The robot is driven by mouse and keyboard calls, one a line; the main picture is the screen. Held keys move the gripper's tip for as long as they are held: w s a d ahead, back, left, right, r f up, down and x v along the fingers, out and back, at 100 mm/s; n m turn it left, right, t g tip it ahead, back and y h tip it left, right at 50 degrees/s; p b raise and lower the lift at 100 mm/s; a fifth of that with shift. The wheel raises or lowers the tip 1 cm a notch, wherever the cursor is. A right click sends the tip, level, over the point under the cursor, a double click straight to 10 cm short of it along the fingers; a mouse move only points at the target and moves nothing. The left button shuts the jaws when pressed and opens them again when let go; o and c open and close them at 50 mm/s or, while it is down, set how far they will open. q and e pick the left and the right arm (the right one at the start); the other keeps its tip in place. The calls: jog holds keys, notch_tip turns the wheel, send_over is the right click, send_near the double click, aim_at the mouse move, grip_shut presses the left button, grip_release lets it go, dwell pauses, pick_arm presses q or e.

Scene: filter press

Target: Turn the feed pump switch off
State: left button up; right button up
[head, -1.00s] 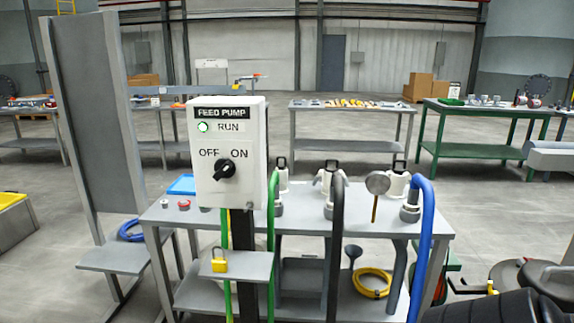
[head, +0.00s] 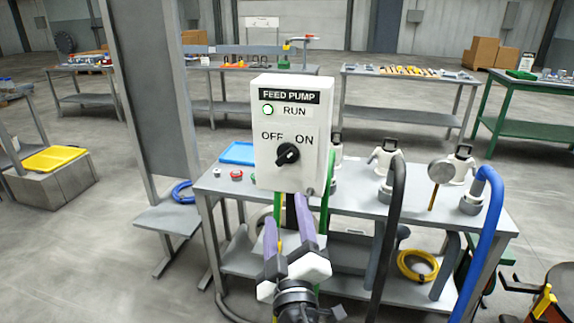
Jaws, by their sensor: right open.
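The RUN lamp (head: 268,110) looks green-white. My right gripper (head: 286,222) is below the box, pointing up at it, with its two purple-grey fingers apart and nothing between them. It is below the switch and apart from it. It hides part of the post and the small shelf. My left gripper is out of view.
Black and blue hoses (head: 483,245) hang at the right. A tall grey panel (head: 155,90) stands at the left.

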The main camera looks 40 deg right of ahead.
jog(key=h, duration=0.1)
send_near(286, 161)
jog(key=shift+m+t, duration=0.3)
jog(key=p+x, duration=0.3)
jog(key=x, duration=0.5)
jog(key=shift+f+p, duration=0.1)
jog(key=shift+p, duration=0.2)
jog(key=shift+w+d, duration=0.3)
jog(key=shift+w, duration=0.05)
jog(key=c, duration=1.1)
